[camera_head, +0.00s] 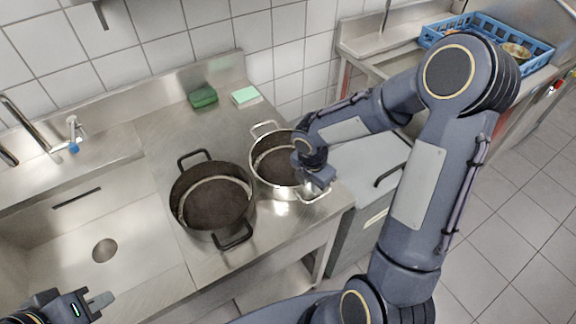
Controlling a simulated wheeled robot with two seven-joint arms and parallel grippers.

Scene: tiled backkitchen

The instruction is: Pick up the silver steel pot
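The silver steel pot (268,161) stands upright on the steel counter, near its right end, with one loop handle at the back and one at the front right. My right gripper (321,181) is at the pot's front-right rim, close above the front handle (316,198). Whether its fingers are closed on that handle cannot be told, as the gripper and wrist hide part of the rim. My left gripper (98,303) is at the bottom left, away from the pot, near the sink's front edge; its finger opening is unclear.
A dark pot (183,214) with black handles stands just left of the silver pot. A green sponge (203,97) and a pale green block (245,96) lie at the back. The sink (140,240) is left. A blue crate (541,57) stands back right.

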